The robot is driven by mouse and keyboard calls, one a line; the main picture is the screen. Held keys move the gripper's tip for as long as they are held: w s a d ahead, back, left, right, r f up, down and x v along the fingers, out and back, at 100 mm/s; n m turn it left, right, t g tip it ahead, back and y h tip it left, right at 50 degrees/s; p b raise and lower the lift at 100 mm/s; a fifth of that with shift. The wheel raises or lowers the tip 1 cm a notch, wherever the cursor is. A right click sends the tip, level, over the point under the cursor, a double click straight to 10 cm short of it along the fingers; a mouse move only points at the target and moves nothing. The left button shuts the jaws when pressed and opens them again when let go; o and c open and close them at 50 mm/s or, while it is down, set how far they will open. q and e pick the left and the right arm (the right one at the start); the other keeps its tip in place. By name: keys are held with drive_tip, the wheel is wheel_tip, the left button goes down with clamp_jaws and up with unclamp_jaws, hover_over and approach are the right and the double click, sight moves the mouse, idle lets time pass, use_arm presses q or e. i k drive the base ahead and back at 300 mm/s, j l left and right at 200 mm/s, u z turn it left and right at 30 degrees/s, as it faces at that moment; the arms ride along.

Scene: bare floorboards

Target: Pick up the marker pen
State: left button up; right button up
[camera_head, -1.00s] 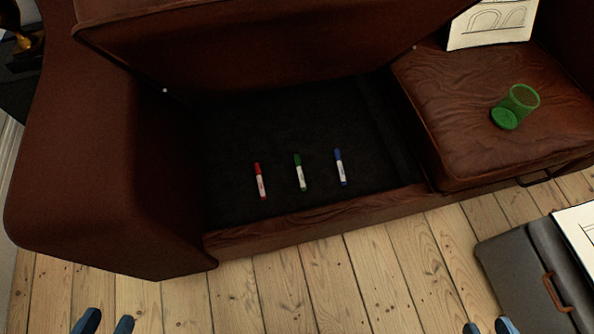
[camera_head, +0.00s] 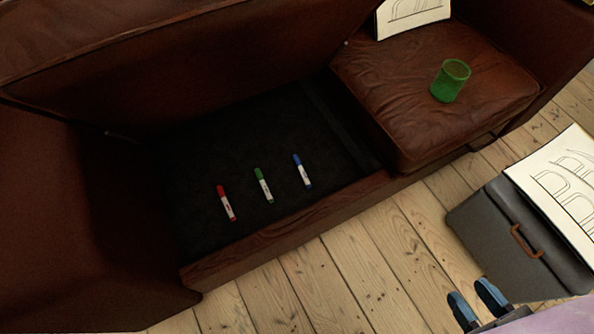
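Three marker pens lie apart in a row on the dark floor of the open sofa compartment (camera_head: 200,175): a red one (camera_head: 227,204) at the left, a green one (camera_head: 264,186) in the middle and a blue one (camera_head: 302,172) at the right. Each has a white barrel and a coloured cap end. My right gripper (camera_head: 470,297) is at the bottom right, over the floorboards and well away from the pens. Its two blue fingertips are apart with nothing between them. My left gripper is out of view.
The brown sofa's front rail (camera_head: 285,230) stands between the floorboards (camera_head: 330,270) and the compartment. Its seat is lifted behind. A green cup (camera_head: 450,80) and a drawing (camera_head: 412,14) are on the right seat. A grey briefcase (camera_head: 500,235) with a drawing (camera_head: 560,185) lies at the right.

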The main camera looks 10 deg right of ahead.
sight(260, 177)
drive_tip(key=z, duration=1.15)
drive_tip(key=u, duration=1.15)
drive_tip(key=i+l+z, duration=0.55)
drive_tip(key=l+z, duration=0.2)
